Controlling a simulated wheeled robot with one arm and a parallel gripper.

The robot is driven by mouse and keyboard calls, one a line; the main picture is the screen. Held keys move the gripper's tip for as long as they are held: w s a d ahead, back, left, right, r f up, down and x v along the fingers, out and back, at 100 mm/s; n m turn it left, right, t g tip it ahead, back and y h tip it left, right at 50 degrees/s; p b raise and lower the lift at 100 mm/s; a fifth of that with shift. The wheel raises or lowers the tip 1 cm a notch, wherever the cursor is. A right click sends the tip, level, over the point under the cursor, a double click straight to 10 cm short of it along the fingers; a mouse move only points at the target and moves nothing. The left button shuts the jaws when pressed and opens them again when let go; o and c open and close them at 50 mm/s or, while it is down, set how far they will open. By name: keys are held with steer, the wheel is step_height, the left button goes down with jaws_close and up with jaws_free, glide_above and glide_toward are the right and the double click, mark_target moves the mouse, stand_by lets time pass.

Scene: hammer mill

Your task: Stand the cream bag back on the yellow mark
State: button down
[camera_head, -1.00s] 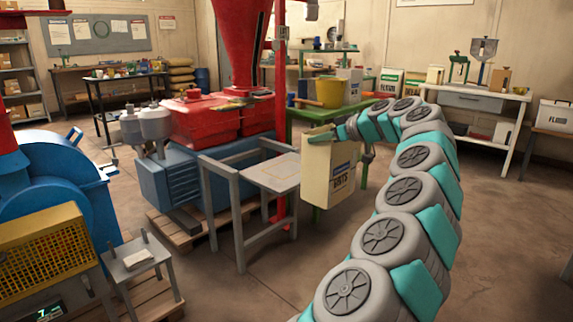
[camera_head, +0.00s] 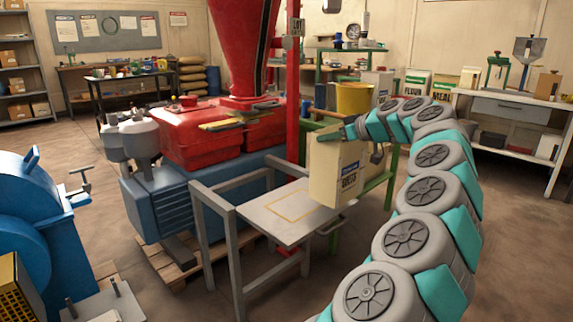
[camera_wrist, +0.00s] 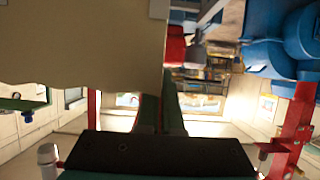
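The cream bag (camera_head: 336,174) hangs upright from my gripper (camera_head: 352,131), which holds it near its top. In the head view the bag is in front of the right part of a small grey stand, and I cannot tell whether its base touches the stand's top. The yellow mark (camera_head: 292,207) is a thin outlined rectangle on the grey stand top (camera_head: 262,217), left of the bag and bare. In the wrist view the bag (camera_wrist: 80,45) fills the upper left.
A red and blue mill (camera_head: 205,135) stands behind the stand, with a red post (camera_head: 292,90) close by. A green table (camera_head: 385,155) with a yellow bucket (camera_head: 354,98) is behind the bag. The stand's grey rails (camera_head: 205,192) rise at its left.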

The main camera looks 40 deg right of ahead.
steer(key=w+a+f+p, duration=0.1)
steer(key=w+a+f, duration=0.3)
steer(key=w+a, duration=0.4)
steer(key=shift+p+x, duration=0.3)
steer(key=shift+x, duration=0.85)
steer(key=shift+f, duration=0.1)
steer(key=c, duration=1.1)
jaws_free()
steer(key=b+v, duration=0.1)
steer(key=v, duration=1.1)
steer(key=shift+r, duration=0.2)
